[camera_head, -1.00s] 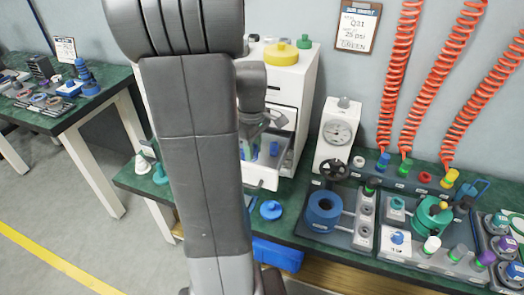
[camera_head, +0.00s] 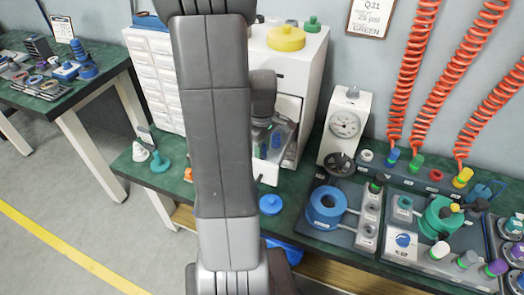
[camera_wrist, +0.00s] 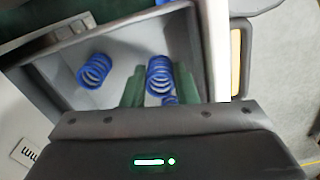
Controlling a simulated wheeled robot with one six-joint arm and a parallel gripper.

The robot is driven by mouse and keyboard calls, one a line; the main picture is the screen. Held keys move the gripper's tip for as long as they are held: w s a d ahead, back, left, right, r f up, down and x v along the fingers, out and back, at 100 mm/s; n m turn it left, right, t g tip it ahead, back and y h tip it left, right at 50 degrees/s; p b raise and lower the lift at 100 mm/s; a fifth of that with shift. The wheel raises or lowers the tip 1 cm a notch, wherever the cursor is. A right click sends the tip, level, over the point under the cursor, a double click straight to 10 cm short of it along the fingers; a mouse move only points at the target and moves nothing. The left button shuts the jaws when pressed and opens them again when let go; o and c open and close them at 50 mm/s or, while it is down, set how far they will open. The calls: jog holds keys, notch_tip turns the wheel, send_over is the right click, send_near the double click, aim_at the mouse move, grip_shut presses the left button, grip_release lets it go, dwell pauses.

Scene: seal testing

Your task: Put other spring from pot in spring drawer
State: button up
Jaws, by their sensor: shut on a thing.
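The spring drawer (camera_head: 268,174) is pulled out of a white cabinet and shows as a pale open box in the wrist view (camera_wrist: 120,40). My gripper (camera_wrist: 160,82) has dark green fingers and is shut on a blue coil spring (camera_wrist: 159,76), over or inside the drawer; the exact height is unclear. Another blue spring (camera_wrist: 95,70) lies in the drawer to the left, apart from the fingers. In the head view my arm hides much of the drawer and gripper. A blue hollow cylinder (camera_head: 326,206), possibly the pot, stands on the bench to the right.
A blue round cap (camera_head: 271,204) lies in front of the drawer. A gauge (camera_head: 345,124) stands right of the cabinet, with test fixtures beyond. A small-drawer cabinet (camera_head: 158,85) stands left of my arm. Red coiled hoses (camera_head: 416,75) hang at the right.

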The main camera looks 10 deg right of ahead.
jog(key=shift+f, duration=0.8)
jog(key=shift+f, duration=0.1)
jog(key=o, duration=0.7)
notch_tip(320, 180, up, 12)
jog(key=shift+r+p, duration=0.15)
jog(key=shift+p, duration=0.55)
